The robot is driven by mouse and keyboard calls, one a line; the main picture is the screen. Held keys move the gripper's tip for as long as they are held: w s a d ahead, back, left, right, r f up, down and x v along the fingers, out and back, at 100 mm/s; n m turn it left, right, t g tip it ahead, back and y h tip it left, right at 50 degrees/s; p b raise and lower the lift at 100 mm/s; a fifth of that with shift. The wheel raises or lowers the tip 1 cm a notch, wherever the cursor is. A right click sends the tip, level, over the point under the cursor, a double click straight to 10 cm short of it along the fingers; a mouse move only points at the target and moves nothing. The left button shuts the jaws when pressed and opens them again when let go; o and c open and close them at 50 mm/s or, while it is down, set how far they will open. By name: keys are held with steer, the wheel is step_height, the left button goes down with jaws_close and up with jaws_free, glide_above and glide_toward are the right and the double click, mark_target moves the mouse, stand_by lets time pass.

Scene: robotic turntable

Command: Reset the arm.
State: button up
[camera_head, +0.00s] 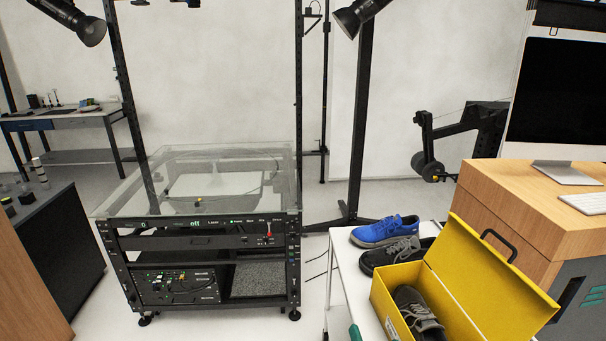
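My arm and my gripper do not show in the head view, so their pose cannot be told. The turntable rig (120,207) stands left of the middle, a black frame on feet with a clear top and a control panel showing lit text. No shoe shows on its top. A blue shoe (388,231) and a black shoe (397,254) sit on a white table (348,268) at the right. A grey shoe (413,308) lies in an open yellow box (492,300) on the same table.
A wooden desk (545,200) with a monitor (560,95) and keyboard stands at the right. A dark cabinet (62,245) is at the left. A workbench (70,117) stands at the back left. Black lamps (75,20) hang above. Bare floor lies between the rig and the white table.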

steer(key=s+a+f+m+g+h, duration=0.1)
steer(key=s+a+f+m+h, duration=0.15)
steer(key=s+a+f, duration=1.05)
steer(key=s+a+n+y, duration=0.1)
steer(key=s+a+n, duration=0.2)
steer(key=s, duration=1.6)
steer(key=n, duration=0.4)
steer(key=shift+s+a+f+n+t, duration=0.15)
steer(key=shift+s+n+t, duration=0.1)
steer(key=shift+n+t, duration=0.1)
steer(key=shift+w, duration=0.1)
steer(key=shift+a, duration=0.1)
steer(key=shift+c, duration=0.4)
